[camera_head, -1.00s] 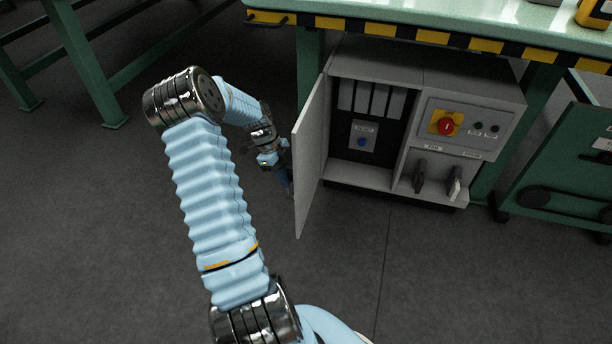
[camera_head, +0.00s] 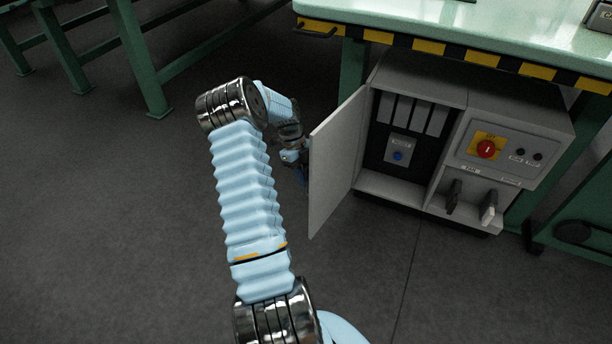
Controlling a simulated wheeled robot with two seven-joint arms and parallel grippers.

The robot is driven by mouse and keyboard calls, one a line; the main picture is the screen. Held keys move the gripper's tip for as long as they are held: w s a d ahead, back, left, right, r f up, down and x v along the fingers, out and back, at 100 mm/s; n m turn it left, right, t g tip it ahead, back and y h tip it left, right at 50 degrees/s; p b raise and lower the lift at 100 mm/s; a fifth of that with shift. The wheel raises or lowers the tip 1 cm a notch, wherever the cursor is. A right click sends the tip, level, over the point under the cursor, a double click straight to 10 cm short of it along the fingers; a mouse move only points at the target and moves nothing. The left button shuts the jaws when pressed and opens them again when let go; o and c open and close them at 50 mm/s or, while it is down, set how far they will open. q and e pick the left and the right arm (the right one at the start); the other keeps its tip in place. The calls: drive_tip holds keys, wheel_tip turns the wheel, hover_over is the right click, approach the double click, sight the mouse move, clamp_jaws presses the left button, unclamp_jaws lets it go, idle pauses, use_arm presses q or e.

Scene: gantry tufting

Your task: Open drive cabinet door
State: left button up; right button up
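The drive cabinet (camera_head: 520,108) is a grey box under the green table. Its door (camera_head: 335,168) stands swung wide open to the left, showing the dark interior (camera_head: 412,135) with grey modules and a blue button on a small plate. My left arm comes up from the bottom and bends over toward the door. My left gripper (camera_head: 303,172) is at the door's outer left side, partly hidden by the door; its fingers are too small and covered to read. My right gripper is not in view.
The cabinet's right front has a red knob on a yellow plate (camera_head: 487,148) and two lever handles (camera_head: 453,197) below. The table edge (camera_head: 430,46) with yellow-black stripes overhangs it. Green table legs (camera_head: 145,60) stand at the upper left. The floor (camera_head: 120,240) at left is clear.

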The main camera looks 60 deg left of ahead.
use_arm(q)
drive_tip(key=shift+o, duration=0.9)
drive_tip(key=p+v, duration=0.1)
drive_tip(key=v, duration=1.2)
drive_tip(key=shift+r+p, duration=0.3)
drive_tip(key=shift+r, duration=0.05)
drive_tip(key=shift+s+a, duration=0.1)
